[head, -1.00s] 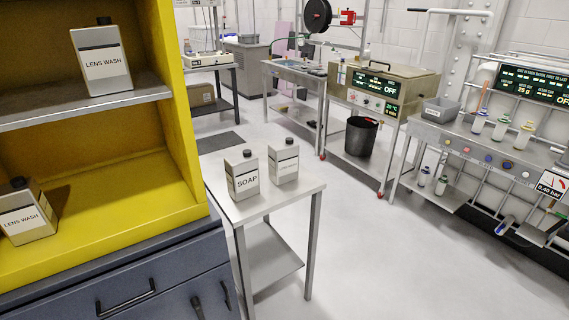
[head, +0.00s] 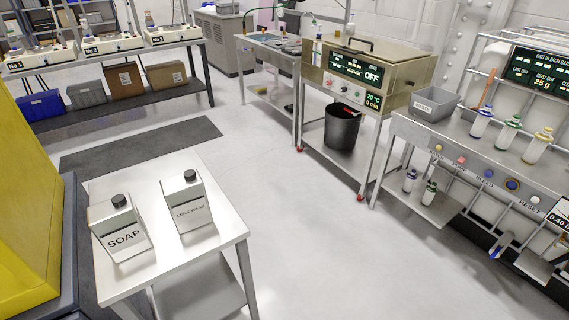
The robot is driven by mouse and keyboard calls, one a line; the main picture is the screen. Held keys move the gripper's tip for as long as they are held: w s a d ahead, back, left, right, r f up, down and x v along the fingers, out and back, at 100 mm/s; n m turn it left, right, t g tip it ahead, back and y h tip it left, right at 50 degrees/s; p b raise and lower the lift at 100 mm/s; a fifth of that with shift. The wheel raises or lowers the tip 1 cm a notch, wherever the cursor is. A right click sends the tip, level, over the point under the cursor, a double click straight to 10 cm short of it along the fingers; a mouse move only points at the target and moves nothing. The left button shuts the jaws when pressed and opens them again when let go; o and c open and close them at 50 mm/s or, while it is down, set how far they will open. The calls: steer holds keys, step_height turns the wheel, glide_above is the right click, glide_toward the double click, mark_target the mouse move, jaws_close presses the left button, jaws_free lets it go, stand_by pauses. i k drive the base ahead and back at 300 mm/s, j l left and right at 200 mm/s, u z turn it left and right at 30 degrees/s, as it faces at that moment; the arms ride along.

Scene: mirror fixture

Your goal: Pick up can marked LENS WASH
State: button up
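A square metal can marked LENS WASH (head: 188,207), with a black cap, stands upright on a small steel table (head: 220,229). It is towards the table's back, to the right of a similar can marked SOAP (head: 119,234). The two cans stand apart with a narrow gap between them. My gripper does not show in the head view.
The yellow cabinet (head: 28,222) stands close at the left edge. Open floor (head: 300,250) lies right of the table. Further back are a bench with a display reading OFF (head: 367,72), a black bin (head: 342,127) and a bottle rack at right.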

mark_target(185, 193)
steer(key=i+l+z, duration=0.3)
steer(key=i, duration=0.25)
steer(key=i+z, duration=0.25)
steer(key=i, duration=0.3)
steer(key=i+l+u, duration=0.1)
steer(key=i+u, duration=0.3)
steer(key=i+l+u, duration=0.2)
steer(key=i+u, duration=0.2)
